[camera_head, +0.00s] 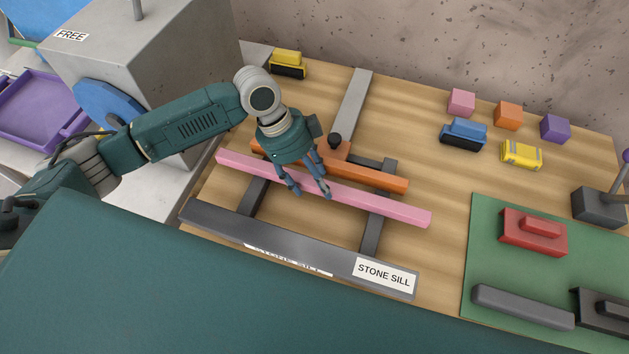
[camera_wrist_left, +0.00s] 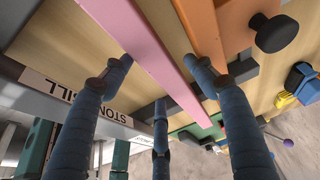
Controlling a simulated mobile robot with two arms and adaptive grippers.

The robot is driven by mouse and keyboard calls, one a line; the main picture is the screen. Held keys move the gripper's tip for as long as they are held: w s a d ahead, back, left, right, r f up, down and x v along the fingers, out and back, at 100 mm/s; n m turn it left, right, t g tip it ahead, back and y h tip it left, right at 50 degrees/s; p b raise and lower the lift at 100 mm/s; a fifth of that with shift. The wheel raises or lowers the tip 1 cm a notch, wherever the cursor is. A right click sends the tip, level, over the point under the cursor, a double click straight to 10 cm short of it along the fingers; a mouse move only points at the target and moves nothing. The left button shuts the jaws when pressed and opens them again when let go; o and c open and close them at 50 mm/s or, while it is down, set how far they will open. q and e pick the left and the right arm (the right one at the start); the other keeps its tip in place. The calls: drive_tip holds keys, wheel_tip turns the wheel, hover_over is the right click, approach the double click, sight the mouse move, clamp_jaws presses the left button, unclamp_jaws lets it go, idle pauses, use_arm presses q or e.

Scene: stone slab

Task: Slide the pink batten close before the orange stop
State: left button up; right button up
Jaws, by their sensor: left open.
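The pink batten (camera_head: 385,207) is a long bar lying across two dark rails (camera_head: 372,232). The orange stop (camera_head: 375,178) is a bar with a black knob, roughly parallel behind the batten on the far side. A narrow strip of wood shows between them in the left wrist view, where the batten (camera_wrist_left: 150,55) and the stop (camera_wrist_left: 203,32) both appear. My left gripper (camera_head: 305,189) is open over the middle of the batten, its fingers spread to either side of it; whether they touch it I cannot tell. My right gripper is not in view.
A dark sill labelled STONE SILL (camera_head: 325,262) runs along the near side. A green mat (camera_head: 485,255) with a red piece lies right. A grey machine (camera_head: 150,60) stands left.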

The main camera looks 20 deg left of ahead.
use_arm(q)
drive_tip(key=v, duration=1.1)
drive_tip(key=shift+r, duration=0.15)
